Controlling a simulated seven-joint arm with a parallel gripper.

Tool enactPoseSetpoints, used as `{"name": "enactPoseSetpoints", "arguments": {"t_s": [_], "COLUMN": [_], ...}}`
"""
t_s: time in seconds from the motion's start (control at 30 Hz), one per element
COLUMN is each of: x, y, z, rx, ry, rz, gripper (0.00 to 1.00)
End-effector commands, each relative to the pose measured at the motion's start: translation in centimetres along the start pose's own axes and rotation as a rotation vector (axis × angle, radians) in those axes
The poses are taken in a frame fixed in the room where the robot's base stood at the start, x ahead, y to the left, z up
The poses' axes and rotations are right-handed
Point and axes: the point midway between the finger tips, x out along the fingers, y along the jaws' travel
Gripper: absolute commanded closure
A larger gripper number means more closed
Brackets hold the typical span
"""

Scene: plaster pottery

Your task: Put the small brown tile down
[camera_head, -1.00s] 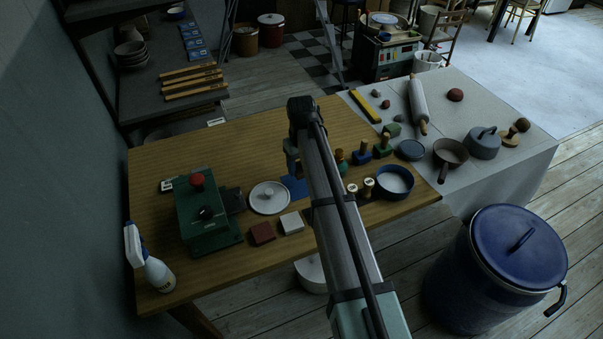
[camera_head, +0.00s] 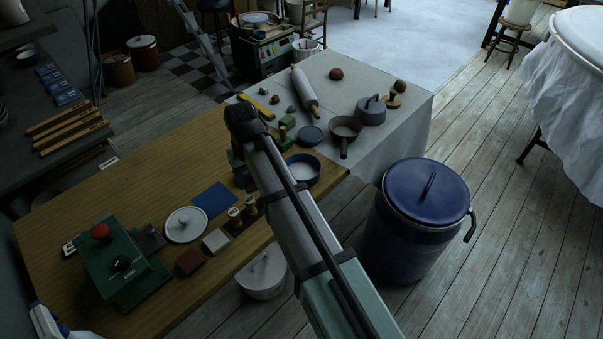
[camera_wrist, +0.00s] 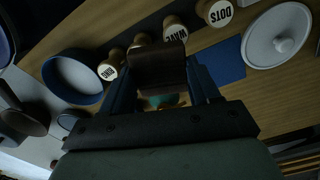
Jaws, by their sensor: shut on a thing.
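The small brown tile (camera_wrist: 162,66) is dark and sits between the blue fingers of my gripper (camera_wrist: 163,82) in the wrist view. The gripper is shut on it, above the wooden table (camera_wrist: 215,84). In the head view my arm hides much of the gripper (camera_head: 238,170), and I cannot make out the held tile there. Below the tile in the wrist view are wooden stamps (camera_wrist: 176,28) with printed ends. A blue mat (camera_wrist: 226,58) lies to their right. A green thing shows between the fingers, partly hidden.
A blue-rimmed bowl (camera_head: 303,168) stands right of my arm. A white round lid (camera_head: 186,224), a reddish-brown block (camera_head: 190,262) and a white block (camera_head: 216,240) lie left of it. A green machine (camera_head: 122,265) stands at the left. Bare wood is clear behind the mat.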

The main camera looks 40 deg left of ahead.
Motion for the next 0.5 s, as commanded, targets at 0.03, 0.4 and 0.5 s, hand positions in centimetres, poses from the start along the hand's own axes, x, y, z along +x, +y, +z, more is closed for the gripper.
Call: {"name": "enactPoseSetpoints", "arguments": {"t_s": [0.03, 0.4, 0.5], "x": [-0.1, -0.4, -0.5], "y": [2.0, 13.8, 16.8], "z": [1.2, 7.0, 8.7], "rx": [0.035, 0.242, 0.295], "ry": [0.000, 0.000, 0.000], "rz": [0.000, 0.000, 0.000], "gripper": [0.73, 0.73, 0.73]}}
